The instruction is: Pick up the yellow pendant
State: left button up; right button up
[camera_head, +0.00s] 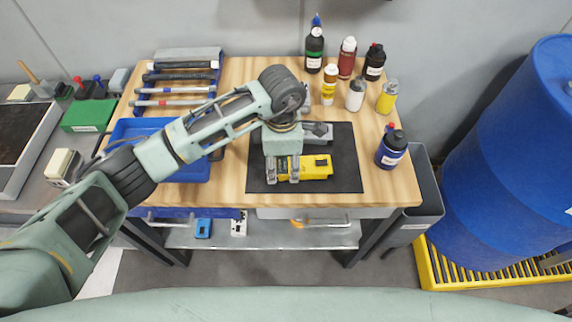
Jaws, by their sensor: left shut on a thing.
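The yellow pendant (317,166) lies lengthwise on the black mat (343,143) on the wooden table, with dark parts on its face. My left gripper (284,170) reaches over from the left and is shut on the pendant's left end. The gripper body hides part of that end. I cannot tell whether the pendant is lifted off the mat. A grey device (318,133) lies on the mat just behind the pendant, partly behind my gripper. My right gripper is not in view.
Several bottles (347,58) stand along the table's back right, and a blue bottle (391,149) stands at the right. A blue tray (190,172) and a rack of tools (183,82) are at the left. A blue barrel (520,150) stands right of the table.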

pick_arm(q)
notch_tip(320, 180, up, 3)
jog(key=shift+w+f+b, duration=0.1)
jog(key=shift+f+b, duration=0.1)
jog(key=shift+b, duration=0.4)
jog(key=s+d+r+b, duration=0.3)
jog(key=s+d+r, duration=0.3)
jog(key=d, duration=0.4)
jog(key=shift+r, duration=0.75)
jog(key=b, duration=0.3)
send_over(289, 169)
jog(key=shift+w+a+b, duration=0.35)
jog(key=shift+w+a, duration=0.2)
jog(key=shift+a, duration=0.3)
jog(key=shift+f, duration=0.15)
